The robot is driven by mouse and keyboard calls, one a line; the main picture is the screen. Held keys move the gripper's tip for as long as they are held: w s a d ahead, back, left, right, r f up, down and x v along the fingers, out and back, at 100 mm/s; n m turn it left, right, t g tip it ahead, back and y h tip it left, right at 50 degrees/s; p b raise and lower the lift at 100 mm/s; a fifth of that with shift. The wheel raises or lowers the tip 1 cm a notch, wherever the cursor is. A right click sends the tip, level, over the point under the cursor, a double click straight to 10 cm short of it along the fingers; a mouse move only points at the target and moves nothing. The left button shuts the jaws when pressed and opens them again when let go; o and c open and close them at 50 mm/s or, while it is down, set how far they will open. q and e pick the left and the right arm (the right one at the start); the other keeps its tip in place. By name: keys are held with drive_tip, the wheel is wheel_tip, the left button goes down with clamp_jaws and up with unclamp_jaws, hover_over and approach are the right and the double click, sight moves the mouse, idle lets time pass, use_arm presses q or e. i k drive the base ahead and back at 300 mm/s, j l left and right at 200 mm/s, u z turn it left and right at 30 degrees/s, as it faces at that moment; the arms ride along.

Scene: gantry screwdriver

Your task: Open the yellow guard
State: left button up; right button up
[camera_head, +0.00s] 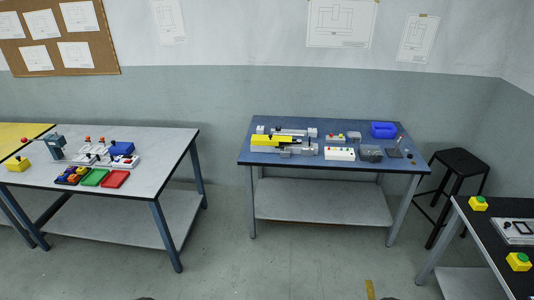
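The yellow guard (271,140) is small and far off, on the left part of the blue-topped table (340,169) across the room. It lies along a grey machine with rails (297,132) behind it and grey blocks in front. At this distance I cannot tell its hinge or whether it is closed. My grippers are not in view; only small dark shapes show at the bottom edge, too little to identify.
On the same table are a blue bin (383,130), a white button box (339,154) and a grey device (370,153). A white-topped table (150,160) stands left, a black stool (459,163) and dark table (480,230) right. The floor (270,265) ahead is clear.

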sight(256, 139)
drive_tip(key=i+j, duration=0.25)
drive_tip(key=i, duration=0.2)
drive_tip(key=i+j+z, duration=0.15)
drive_tip(key=i, duration=0.35)
drive_tip(key=j, duration=0.1)
